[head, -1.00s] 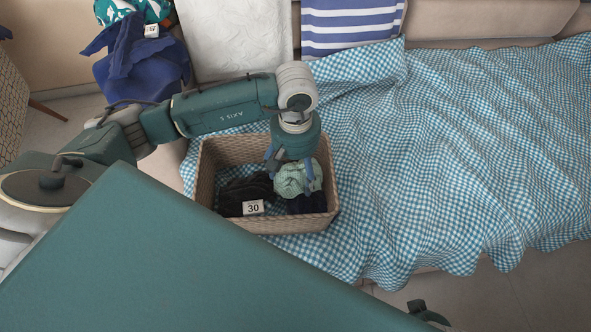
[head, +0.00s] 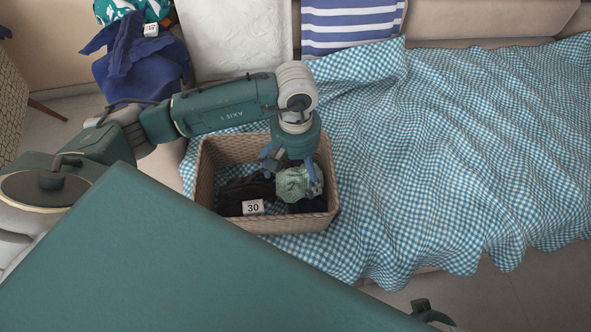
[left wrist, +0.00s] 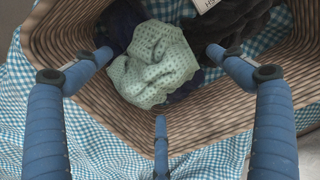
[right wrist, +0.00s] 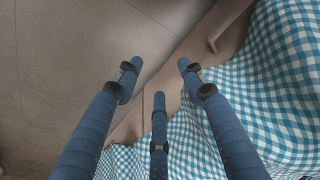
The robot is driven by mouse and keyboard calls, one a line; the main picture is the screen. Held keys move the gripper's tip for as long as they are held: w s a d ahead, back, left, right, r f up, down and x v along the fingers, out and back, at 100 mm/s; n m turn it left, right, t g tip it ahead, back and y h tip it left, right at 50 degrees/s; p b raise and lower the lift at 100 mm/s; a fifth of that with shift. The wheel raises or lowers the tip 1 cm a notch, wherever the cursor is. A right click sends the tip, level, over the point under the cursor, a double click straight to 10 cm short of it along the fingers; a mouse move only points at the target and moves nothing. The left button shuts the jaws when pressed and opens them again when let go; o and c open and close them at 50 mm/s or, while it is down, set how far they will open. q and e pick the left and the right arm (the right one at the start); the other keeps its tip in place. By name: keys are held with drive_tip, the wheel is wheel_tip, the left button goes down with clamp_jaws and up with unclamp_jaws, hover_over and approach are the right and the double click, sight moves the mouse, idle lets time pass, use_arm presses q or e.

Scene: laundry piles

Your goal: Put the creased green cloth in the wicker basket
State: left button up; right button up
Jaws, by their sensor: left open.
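The creased green cloth (head: 298,186) lies crumpled inside the wicker basket (head: 205,172), in its right part on dark cloth. In the left wrist view the green cloth (left wrist: 152,72) is between and below the spread fingers, with its top uncovered. My left gripper (head: 290,170) points down into the basket just above the cloth. Its fingers are open around the cloth and hold nothing. My right gripper (right wrist: 158,72) is empty with its fingers apart, far from the basket, over the floor and the bed's edge.
Dark cloth with a "30" tag (head: 253,207) lies in the basket's left part. The basket stands on a blue checked cover (head: 450,150), which is clear to the right. A blue cloth (head: 135,60), a white pillow (head: 240,40) and a striped pillow (head: 350,25) are behind.

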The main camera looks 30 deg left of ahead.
sight(295, 173)
drive_tip(key=shift+r, duration=0.1)
use_arm(q)
wheel_tip(295, 173, up, 3)
drive_tip(key=shift+w+f+p, duration=0.1)
drive_tip(key=shift+f+p, duration=0.05)
drive_tip(key=shift+p, duration=0.75)
wheel_tip(295, 173, up, 10)
drive_tip(key=shift+r+p, duration=0.25)
drive_tip(key=shift+p, duration=0.1)
use_arm(e)
wheel_tip(295, 173, down, 9)
drive_tip(key=s, duration=0.2)
drive_tip(key=shift+s+d+r, duration=0.15)
drive_tip(key=shift+s+r, duration=0.05)
drive_tip(key=shift+s, duration=0.2)
